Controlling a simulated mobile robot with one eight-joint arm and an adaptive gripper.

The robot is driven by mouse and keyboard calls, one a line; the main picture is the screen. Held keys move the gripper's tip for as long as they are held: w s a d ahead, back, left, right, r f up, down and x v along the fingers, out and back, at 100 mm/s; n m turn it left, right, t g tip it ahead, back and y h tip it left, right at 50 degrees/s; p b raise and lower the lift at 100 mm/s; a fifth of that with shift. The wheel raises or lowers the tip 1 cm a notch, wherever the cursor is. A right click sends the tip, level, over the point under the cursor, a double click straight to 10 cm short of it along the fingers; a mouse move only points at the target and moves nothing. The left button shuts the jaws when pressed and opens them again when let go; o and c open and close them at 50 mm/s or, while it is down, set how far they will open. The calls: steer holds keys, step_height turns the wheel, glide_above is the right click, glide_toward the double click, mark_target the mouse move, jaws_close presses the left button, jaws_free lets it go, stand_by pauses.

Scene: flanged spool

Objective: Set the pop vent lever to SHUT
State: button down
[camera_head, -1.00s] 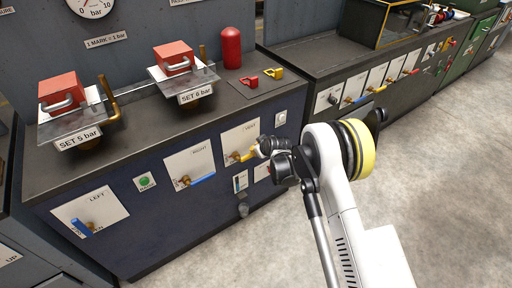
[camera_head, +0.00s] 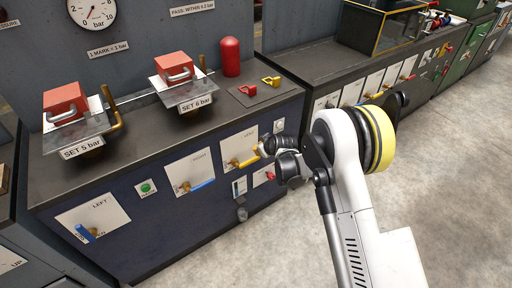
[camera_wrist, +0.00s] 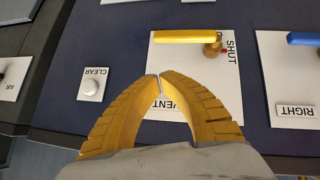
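The vent lever (camera_wrist: 180,36) is a yellow bar on a brass pivot, on a white plate marked VENT and SHUT. In the wrist view it lies level and points left from its pivot, with the SHUT label (camera_wrist: 231,50) beside the pivot on the other side. In the head view the lever (camera_head: 246,161) points right. My gripper (camera_wrist: 158,76) has yellow ribbed fingers whose tips meet with nothing visible between them. The tips appear over the plate, below the lever in the wrist picture and apart from it. The fingers partly hide the VENT label.
A CLEAR button (camera_wrist: 92,85) is left of the vent plate in the wrist view. The right plate's blue lever (camera_wrist: 304,39) is on the other side. Weighted red blocks (camera_head: 65,101) and a red cylinder (camera_head: 230,57) stand on the bench top. Open floor lies right.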

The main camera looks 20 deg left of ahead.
steer(key=shift+w+d+p+v, duration=0.15)
steer(key=shift+p+v, duration=0.25)
steer(key=shift+v, duration=1)
steer(key=shift+w+d+p+v, duration=0.15)
steer(key=shift+p+v, duration=0.2)
steer(key=shift+v, duration=1)
